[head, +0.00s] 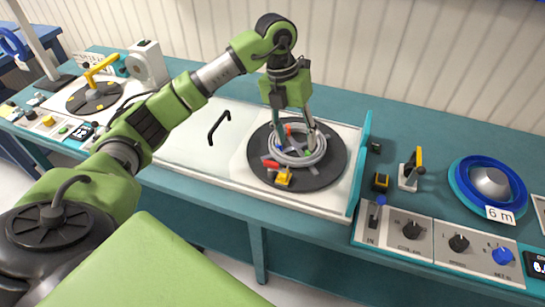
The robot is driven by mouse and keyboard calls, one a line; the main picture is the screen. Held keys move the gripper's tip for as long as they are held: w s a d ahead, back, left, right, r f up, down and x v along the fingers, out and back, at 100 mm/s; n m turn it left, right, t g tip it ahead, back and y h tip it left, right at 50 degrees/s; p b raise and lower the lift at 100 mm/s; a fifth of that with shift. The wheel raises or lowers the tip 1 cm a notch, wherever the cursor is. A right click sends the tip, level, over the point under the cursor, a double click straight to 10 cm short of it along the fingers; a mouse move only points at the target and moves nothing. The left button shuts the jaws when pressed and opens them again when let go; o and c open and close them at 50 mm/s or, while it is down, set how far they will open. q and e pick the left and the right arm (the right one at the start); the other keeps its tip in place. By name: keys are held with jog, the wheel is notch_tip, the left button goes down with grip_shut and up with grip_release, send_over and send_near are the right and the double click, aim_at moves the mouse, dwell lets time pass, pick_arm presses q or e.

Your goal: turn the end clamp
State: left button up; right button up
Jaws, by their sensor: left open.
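A coil of grey cable (299,156) lies on a dark round turntable (325,176). At the coil's front left are a yellow block (284,179) and a small red lever (270,164), which look like a clamp; I cannot be sure which part is the end clamp. My left gripper (294,142) points down over the coil. Its fingers are apart, with small red, blue and green parts between and beside them. Whether a finger touches the coil is unclear. My right gripper is not in view.
Right of the turntable stand a yellow-handled lever clamp (411,172) and a blue reel (486,186) tagged 6 m. A control panel (440,240) with knobs lies in front. A black bent handle (218,127) is on the white bench top. Another turntable (93,97) is at left.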

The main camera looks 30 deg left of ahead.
pick_arm(q)
jog(key=r+n+y, duration=0.1)
jog(key=r+y, duration=0.1)
send_over(271, 162)
jog(key=shift+g, duration=0.3)
notch_tip(271, 162, down, 14)
jog(key=shift+r+p, duration=0.15)
jog(key=shift+p, duration=1)
jog(key=c, duration=1.1)
